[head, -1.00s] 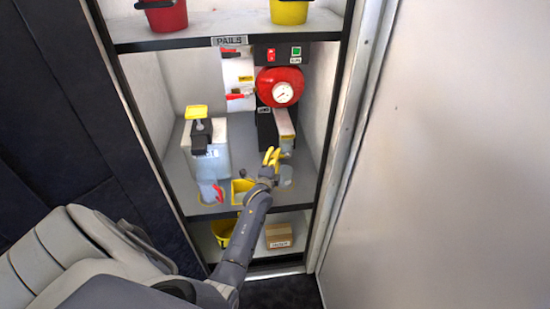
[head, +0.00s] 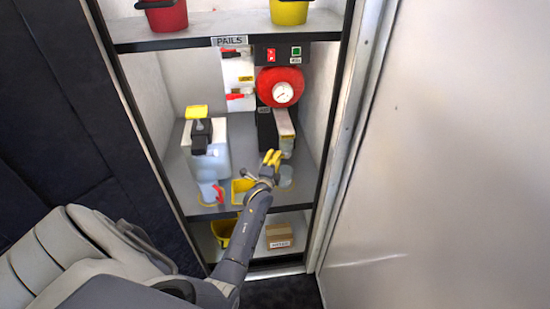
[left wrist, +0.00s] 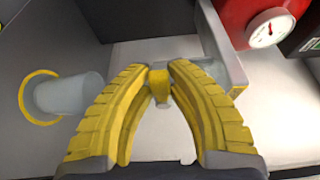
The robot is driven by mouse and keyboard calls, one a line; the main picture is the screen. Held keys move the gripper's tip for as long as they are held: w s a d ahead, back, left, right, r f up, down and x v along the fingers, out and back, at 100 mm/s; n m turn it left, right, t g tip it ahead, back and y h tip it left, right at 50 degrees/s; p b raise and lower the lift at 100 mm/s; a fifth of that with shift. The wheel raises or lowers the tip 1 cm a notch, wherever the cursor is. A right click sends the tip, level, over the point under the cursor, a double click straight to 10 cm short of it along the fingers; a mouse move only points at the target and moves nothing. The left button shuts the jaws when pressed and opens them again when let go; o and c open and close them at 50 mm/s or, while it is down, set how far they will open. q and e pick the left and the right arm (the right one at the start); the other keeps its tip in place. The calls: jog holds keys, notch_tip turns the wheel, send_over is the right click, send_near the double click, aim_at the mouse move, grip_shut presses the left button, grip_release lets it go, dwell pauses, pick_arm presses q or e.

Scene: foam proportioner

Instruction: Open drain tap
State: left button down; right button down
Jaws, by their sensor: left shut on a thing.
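My left gripper (head: 272,158) reaches into the cabinet from below, in front of a grey trough (head: 285,122) under the red gauge unit (head: 281,86). In the left wrist view its yellow fingers (left wrist: 159,72) are shut on a small yellow tap handle (left wrist: 160,88). The handle sits beside the grey trough (left wrist: 222,45), and the tap body is mostly hidden by the fingers. My right gripper is not in view.
A white canister (head: 210,160) stands left of my gripper. A cup (head: 208,191) with a red part is in front of it, beside a yellow bin (head: 240,190). The cabinet's right post (head: 335,140) is close.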

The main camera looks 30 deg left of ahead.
pick_arm(q)
jog(key=shift+f, duration=0.1)
jog(key=n, duration=0.1)
jog(key=f+n, duration=0.1)
jog(key=n+t, duration=0.1)
jog(key=shift+w+d+f+n+y, duration=0.15)
jog(key=shift+f+n+y, duration=0.1)
jog(key=shift+n+y, duration=0.15)
jog(key=n+y, duration=0.1)
jog(key=n, duration=0.2)
jog(key=w+d+f+n+y, duration=0.1)
jog(key=n, duration=0.2)
jog(key=f+n+y, duration=0.1)
jog(key=n, duration=0.2)
jog(key=shift+w+d+f+n+t+y, duration=0.25)
jog(key=shift+w+d+n+t+y, duration=0.05)
jog(key=shift+n+t+y, duration=0.1)
jog(key=shift+w+d+f+n+g+y, duration=0.15)
jog(key=shift+n+y, duration=0.3)
jog(key=shift+n, duration=0.4)
jog(key=shift+w+d+n+g+y, duration=0.2)
jog(key=shift+n+y, duration=0.2)
jog(key=shift+n, duration=0.5)
jog(key=shift+w+d+f+n+g+y, duration=0.15)
jog(key=shift+n+y, duration=0.3)
jog(key=shift+n, duration=0.4)
jog(key=shift+r+n, duration=0.1)
jog(key=shift+n, duration=0.2)
jog(key=c, duration=1.3)
grip_release()
